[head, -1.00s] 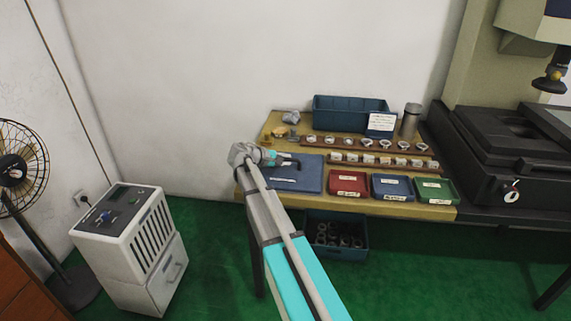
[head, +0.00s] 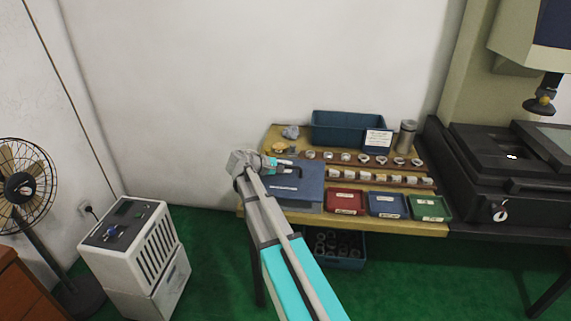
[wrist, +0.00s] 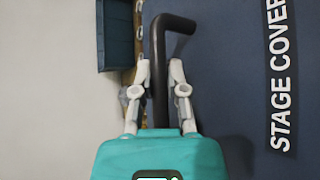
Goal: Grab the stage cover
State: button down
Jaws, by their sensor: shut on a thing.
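The stage cover (head: 304,185) is a dark blue flat panel at the left end of the wooden table. A black bent handle stands on it. My gripper (head: 284,166) is over the cover's far left part. In the wrist view, the two grey fingers of my gripper (wrist: 160,75) are on either side of the black handle (wrist: 178,23) and shut on it. White letters reading STAGE COVER show on the blue panel (wrist: 225,75) at right. A paler grey-blue strip shows below the cover's front edge. I cannot tell how far the cover is off the table.
A row of metal rings (head: 345,157) lies behind and right of the cover. Red (head: 345,203), blue (head: 387,205) and green (head: 428,208) trays line the front edge. A blue bin (head: 345,128) stands at the back. A black machine (head: 500,165) stands at right.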

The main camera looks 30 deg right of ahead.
jog(key=s+a+r+p, duration=0.1)
jog(key=s, duration=0.2)
jog(key=s+a+r+p, duration=0.1)
jog(key=s+r+p, duration=0.1)
jog(key=s, duration=0.1)
jog(key=s+a+r+p, duration=0.1)
jog(key=s+r, duration=0.1)
jog(key=s, duration=0.1)
jog(key=shift+s+a+r, duration=0.15)
jog(key=shift+s+a, duration=0.05)
jog(key=shift+a, duration=0.05)
dwell(0.4)
